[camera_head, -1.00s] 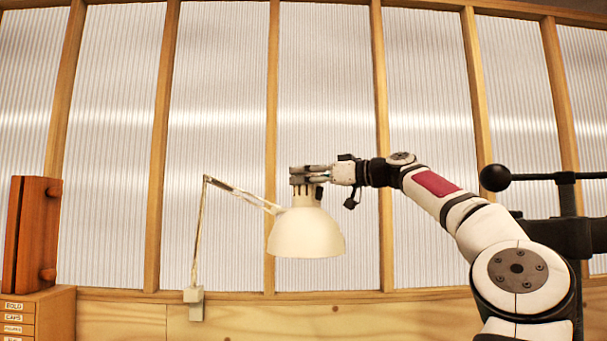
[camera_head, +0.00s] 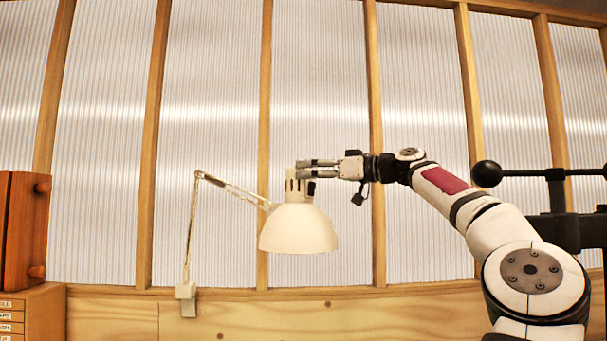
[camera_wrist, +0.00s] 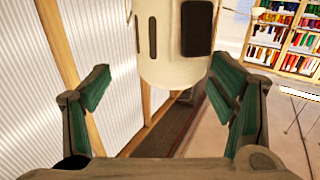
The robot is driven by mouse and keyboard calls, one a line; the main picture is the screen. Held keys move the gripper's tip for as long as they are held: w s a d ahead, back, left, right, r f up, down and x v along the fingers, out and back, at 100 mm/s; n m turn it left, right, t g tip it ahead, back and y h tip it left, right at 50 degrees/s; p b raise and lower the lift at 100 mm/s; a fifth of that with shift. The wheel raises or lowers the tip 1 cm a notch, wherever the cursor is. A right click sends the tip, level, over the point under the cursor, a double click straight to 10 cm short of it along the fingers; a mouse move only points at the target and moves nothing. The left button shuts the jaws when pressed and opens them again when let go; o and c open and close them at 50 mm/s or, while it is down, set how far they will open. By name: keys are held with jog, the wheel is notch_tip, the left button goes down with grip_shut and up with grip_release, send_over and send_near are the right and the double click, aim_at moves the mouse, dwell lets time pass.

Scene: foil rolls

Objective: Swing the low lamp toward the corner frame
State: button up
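The low lamp has a cream dome shade (camera_head: 299,230) hanging open side down, with a narrower slotted neck (camera_head: 296,187) on top. Its thin jointed arm (camera_head: 229,187) rises from a wall clamp (camera_head: 187,292) on the left. My gripper (camera_head: 308,168) is at the top of the neck, coming from the right, with its fingers roughly level. In the wrist view my gripper (camera_wrist: 160,72) has its fingers spread wide. The pale neck (camera_wrist: 165,50) with a dark panel lies ahead between them, close to the right finger; I cannot tell whether they touch. I cannot tell which timber is the corner frame.
Wooden uprights (camera_head: 265,120) and ribbed translucent panels (camera_head: 212,110) stand behind the lamp. A reddish wooden case (camera_head: 22,228) sits on a labelled drawer unit (camera_head: 30,310) at the left. The wrist view shows shelves of colourful items (camera_wrist: 285,38). Space below the shade looks clear.

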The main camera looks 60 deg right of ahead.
jog(key=s, duration=0.9)
jog(key=shift+d, duration=0.45)
